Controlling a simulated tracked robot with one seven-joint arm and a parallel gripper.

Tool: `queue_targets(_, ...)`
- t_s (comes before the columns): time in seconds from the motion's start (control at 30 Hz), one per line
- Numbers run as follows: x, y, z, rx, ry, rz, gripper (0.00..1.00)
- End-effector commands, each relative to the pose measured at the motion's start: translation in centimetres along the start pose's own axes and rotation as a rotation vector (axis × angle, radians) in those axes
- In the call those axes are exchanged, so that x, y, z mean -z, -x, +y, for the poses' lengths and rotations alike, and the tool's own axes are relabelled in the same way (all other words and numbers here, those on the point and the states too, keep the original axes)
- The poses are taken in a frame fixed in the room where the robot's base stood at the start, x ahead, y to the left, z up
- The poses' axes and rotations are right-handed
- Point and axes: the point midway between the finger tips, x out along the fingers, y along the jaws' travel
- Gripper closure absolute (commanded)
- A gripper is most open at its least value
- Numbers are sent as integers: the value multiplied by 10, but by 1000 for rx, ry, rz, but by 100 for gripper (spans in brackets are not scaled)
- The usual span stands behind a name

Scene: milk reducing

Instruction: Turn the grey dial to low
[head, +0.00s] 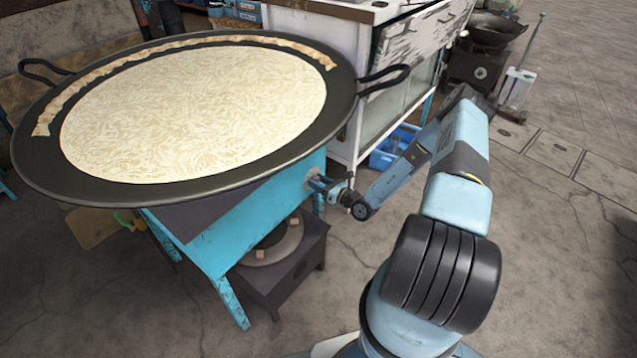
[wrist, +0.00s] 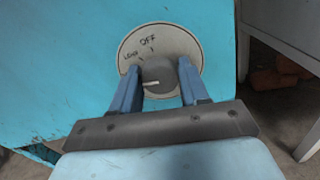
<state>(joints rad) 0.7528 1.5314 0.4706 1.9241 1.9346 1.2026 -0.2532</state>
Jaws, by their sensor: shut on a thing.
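The grey dial (wrist: 157,73) sits on a round pale plate (wrist: 187,38) on the turquoise stand. The plate reads OFF at the top and what looks like LOW at the upper left. A white pointer mark on the dial points left, a little below the LOW label. My gripper (wrist: 158,78) is shut on the dial, one blue finger on each side. In the head view my gripper (head: 318,184) reaches the stand's right side; the plate (head: 312,178) shows only in part, and the dial is mostly hidden by the fingers.
A wide black pan (head: 110,190) with pale milk rests on the turquoise stand (head: 245,235). A burner (head: 275,243) stands below. A white cabinet (head: 335,65) is close behind my gripper, with a blue crate (head: 390,150) at its base.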

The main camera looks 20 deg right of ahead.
Motion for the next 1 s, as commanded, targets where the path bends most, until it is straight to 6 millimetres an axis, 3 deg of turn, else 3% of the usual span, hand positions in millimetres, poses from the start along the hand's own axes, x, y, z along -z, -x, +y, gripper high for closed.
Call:
queue_targets(0.37,0,1,-2,2,-86,0,86)
queue_targets(1.0,0,1,-6,5,-554,-3,86)
